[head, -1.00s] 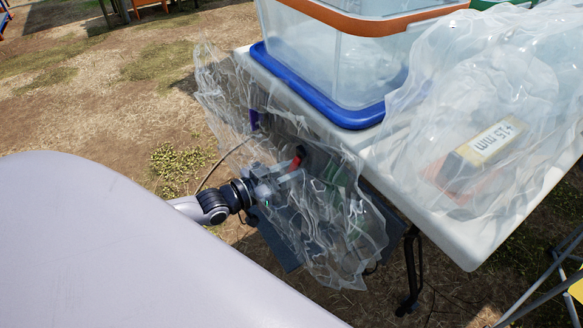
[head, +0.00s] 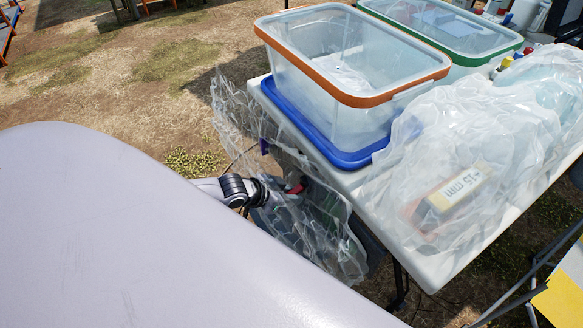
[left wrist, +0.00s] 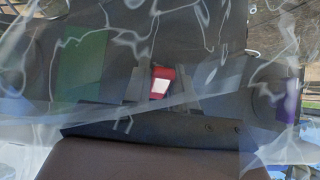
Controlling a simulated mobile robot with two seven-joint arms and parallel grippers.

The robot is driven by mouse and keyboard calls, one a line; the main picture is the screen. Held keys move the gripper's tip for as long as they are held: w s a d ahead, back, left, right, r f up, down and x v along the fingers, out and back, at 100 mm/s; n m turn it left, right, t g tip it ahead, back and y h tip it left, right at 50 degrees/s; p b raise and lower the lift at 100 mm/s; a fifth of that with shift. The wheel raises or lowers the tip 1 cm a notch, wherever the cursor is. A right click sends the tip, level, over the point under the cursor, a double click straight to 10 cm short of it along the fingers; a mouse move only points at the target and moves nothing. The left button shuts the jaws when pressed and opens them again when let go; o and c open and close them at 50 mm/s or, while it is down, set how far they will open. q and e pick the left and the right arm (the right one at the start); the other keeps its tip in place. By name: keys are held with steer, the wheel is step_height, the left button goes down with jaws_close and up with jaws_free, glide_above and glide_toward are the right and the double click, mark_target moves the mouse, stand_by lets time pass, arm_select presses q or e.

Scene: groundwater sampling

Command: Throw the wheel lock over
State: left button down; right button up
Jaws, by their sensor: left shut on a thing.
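The wheel lock appears to be the small red lever (head: 295,189) beside the table, behind or under hanging clear plastic sheet. In the left wrist view the red piece (left wrist: 161,82), with a white patch, sits between two grey fingers. My left gripper (head: 277,191) reaches in from the left, low beside the table edge, and is shut on it. The clear sheet (left wrist: 210,95) blurs the contact and the dark panel behind. The wheel itself cannot be made out. My right gripper is not in view.
The white table (head: 440,268) carries an orange-rimmed clear bin (head: 340,105) on a blue lid (head: 300,125). A green-rimmed bin (head: 440,30) stands behind. Crumpled clear plastic (head: 480,130) covers a block marked 15 mm (head: 458,189). Dry grass lies to the left.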

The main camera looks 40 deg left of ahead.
arm_select(q)
steer(key=shift+a+r+g+y+p, duration=0.1)
steer(key=shift+r+g+y+p, duration=0.2)
steer(key=shift+r+g+p, duration=0.45)
steer(key=shift+g+y+p, duration=0.3)
steer(key=shift+g+p, duration=0.35)
steer(key=shift+p, duration=0.25)
steer(key=shift+s+g+p, duration=0.1)
steer(key=shift+g+p, duration=0.2)
steer(key=shift+g, duration=0.1)
steer(key=c, duration=1)
jaws_free()
